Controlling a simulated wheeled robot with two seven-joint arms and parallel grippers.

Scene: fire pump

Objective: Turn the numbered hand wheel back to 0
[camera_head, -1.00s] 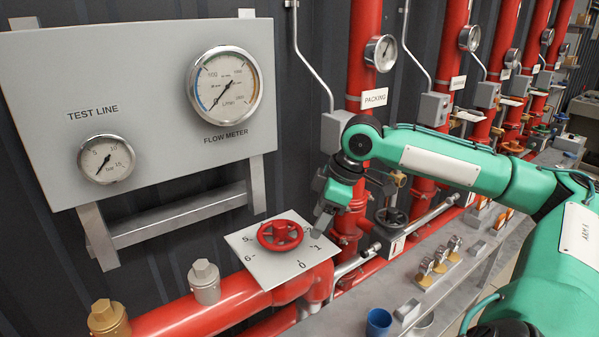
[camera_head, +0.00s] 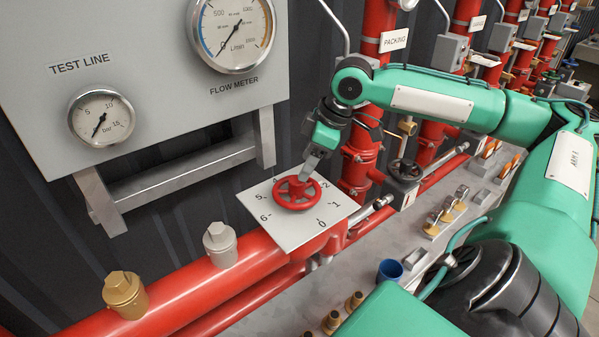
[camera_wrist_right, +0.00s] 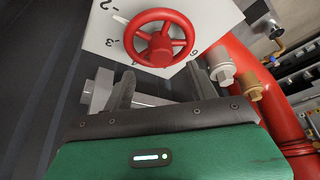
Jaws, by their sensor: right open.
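The red hand wheel (camera_head: 297,192) with spokes sits on a square white plate (camera_head: 325,219) marked with numbers, 0 at its near edge. My right gripper (camera_head: 307,170) is at the wheel's far side, its fingers close to the rim. In the right wrist view the wheel (camera_wrist_right: 160,38) is just ahead of my right gripper (camera_wrist_right: 161,82), whose two fingers are spread with nothing between them. A small pale mark shows beside the rim near the 2 and 3; I cannot tell whether it is the pointer. My left gripper is out of view.
The plate is above a thick red pipe (camera_head: 190,285) with a grey cap (camera_head: 220,246) and a brass cap (camera_head: 124,294). A gauge panel (camera_head: 150,60) stands behind on the left. A blue cup (camera_head: 389,271) and several brass fittings are on the grey bench.

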